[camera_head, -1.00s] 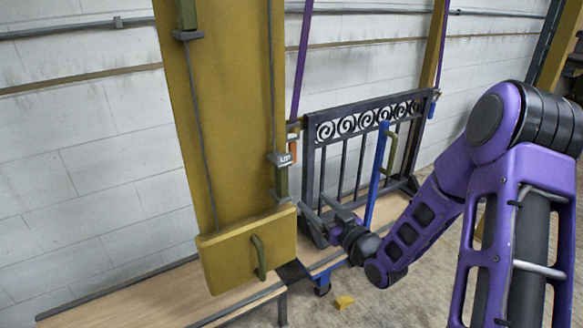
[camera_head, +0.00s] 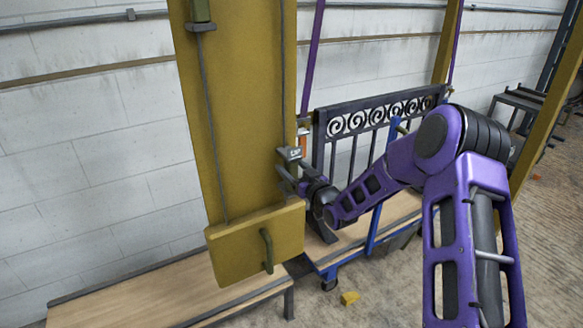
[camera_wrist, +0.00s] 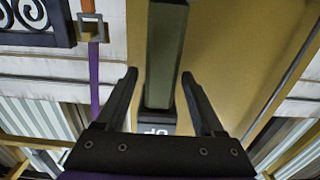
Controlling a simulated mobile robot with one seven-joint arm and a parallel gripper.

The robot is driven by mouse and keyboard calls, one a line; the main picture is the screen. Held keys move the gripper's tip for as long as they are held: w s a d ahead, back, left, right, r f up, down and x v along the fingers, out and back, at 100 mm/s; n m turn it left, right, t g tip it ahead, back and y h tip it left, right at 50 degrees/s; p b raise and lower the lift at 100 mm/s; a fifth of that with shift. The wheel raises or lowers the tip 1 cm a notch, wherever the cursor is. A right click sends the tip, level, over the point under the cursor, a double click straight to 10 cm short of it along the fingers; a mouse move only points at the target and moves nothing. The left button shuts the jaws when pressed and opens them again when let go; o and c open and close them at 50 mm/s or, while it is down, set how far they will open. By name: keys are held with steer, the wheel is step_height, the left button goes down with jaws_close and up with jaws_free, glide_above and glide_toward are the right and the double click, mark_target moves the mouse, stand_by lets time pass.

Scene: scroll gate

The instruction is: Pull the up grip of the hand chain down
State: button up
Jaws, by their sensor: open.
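The up grip is an olive-green bar with a grey collar marked UP, on the right-hand strand of the hand chain (camera_head: 281,80) before the mustard post (camera_head: 240,110). In the head view the collar (camera_head: 289,153) shows, but my gripper (camera_head: 287,175) mostly hides the bar below it. In the wrist view the bar (camera_wrist: 165,55) appears upside down between the two spread fingers of my gripper (camera_wrist: 160,76). A gap shows on both sides of the bar, so the fingers are beside it and not closed on it.
A second green grip (camera_head: 200,10) hangs high on the left strand. A mustard box (camera_head: 235,250) with a handle juts out just below my gripper. The dark scroll gate (camera_head: 380,115) stands on a blue cart (camera_head: 372,235) to the right. A wooden bench (camera_head: 160,300) lies below.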

steer(key=shift+w+a, duration=0.1)
steer(key=shift+w, duration=0.05)
steer(key=shift+c, duration=0.3)
jaws_close()
stand_by(1.1)
